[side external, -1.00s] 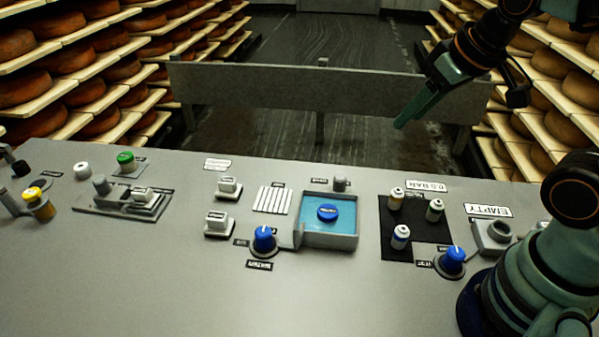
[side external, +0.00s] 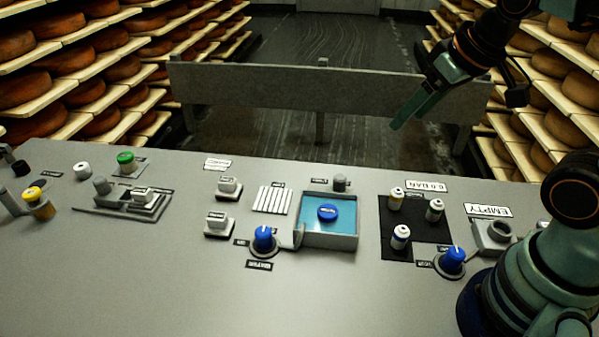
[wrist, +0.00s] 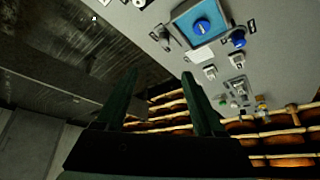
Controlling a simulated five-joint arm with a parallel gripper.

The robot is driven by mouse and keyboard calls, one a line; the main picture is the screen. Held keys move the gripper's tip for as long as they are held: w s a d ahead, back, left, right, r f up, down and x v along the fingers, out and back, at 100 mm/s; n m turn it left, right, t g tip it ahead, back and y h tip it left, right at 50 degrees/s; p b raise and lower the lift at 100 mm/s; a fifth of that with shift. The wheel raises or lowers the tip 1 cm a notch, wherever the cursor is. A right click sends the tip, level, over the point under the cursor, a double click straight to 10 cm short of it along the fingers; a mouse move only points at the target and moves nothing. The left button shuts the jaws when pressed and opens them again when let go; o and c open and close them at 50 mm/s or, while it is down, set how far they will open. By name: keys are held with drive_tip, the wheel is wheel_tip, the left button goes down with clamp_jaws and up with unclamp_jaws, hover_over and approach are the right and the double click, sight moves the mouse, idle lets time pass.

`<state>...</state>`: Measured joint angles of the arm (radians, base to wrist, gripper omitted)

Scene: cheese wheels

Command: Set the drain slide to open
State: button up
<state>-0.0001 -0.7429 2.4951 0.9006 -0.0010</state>
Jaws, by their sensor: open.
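A grey slide-like fitting (side external: 125,203) with an upright grey knob sits on the left of the panel (side external: 330,290). Its label is too small to read, so I cannot confirm that it is the drain slide or tell its setting. A similar grey fitting shows in the wrist view (wrist: 237,88), beyond my fingers to the right. My gripper (side external: 394,126) hangs above and behind the panel's far edge, well to the right of the fitting and touching nothing. In the wrist view my gripper (wrist: 160,74) has its two fingers apart with nothing between them.
A blue-floored basin (side external: 350,241) stands mid-panel, with a blue knob (side external: 264,238) beside it. Another blue knob (side external: 453,260) is near my base. White switches (side external: 217,223), a green button (side external: 126,158) and a yellow-topped knob (side external: 36,196) stand on the left. The front of the panel is clear.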

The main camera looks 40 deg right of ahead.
drive_tip(key=w+f+n+g, duration=0.1)
drive_tip(key=w+f+g, duration=0.2)
drive_tip(key=w, duration=0.4)
drive_tip(key=n+g, duration=0.1)
drive_tip(key=g, duration=0.2)
hover_over(340, 177)
wheel_tip(340, 177, down, 9)
wheel_tip(340, 177, down, 12)
drive_tip(key=shift+d+r, duration=0.1)
drive_tip(key=shift+r, duration=0.1)
clamp_jaws()
idle(1.1)
